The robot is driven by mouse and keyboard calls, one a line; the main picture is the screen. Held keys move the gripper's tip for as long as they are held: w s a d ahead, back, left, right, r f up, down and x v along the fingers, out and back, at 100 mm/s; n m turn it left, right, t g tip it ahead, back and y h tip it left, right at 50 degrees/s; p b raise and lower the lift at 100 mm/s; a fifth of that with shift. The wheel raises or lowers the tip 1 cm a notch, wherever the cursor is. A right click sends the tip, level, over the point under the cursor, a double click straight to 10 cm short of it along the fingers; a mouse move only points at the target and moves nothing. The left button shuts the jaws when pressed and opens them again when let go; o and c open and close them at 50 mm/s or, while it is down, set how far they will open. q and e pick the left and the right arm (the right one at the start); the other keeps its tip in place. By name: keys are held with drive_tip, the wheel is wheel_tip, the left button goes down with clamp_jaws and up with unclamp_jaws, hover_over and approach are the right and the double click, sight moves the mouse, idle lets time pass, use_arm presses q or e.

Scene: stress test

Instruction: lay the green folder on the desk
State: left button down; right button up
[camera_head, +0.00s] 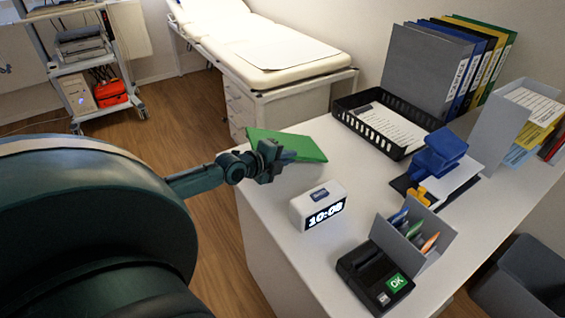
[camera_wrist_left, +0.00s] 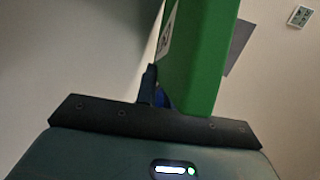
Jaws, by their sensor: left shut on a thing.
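The green folder (camera_head: 300,146) shows in the head view at the far left corner of the white desk (camera_head: 262,215), looking flat or slightly tilted. I cannot tell whether it touches the desktop. My left gripper (camera_head: 274,158) is shut on its near edge, and the jaws hide part of that edge. In the left wrist view the green folder (camera_wrist_left: 203,50) rises from between the fingers (camera_wrist_left: 160,98), with a white label on its side. My right gripper is not in view.
A black tray (camera_head: 385,122), blue stapler-like object (camera_head: 438,152) and upright binders (camera_head: 428,68) fill the back. Bare desktop lies between folder and tray.

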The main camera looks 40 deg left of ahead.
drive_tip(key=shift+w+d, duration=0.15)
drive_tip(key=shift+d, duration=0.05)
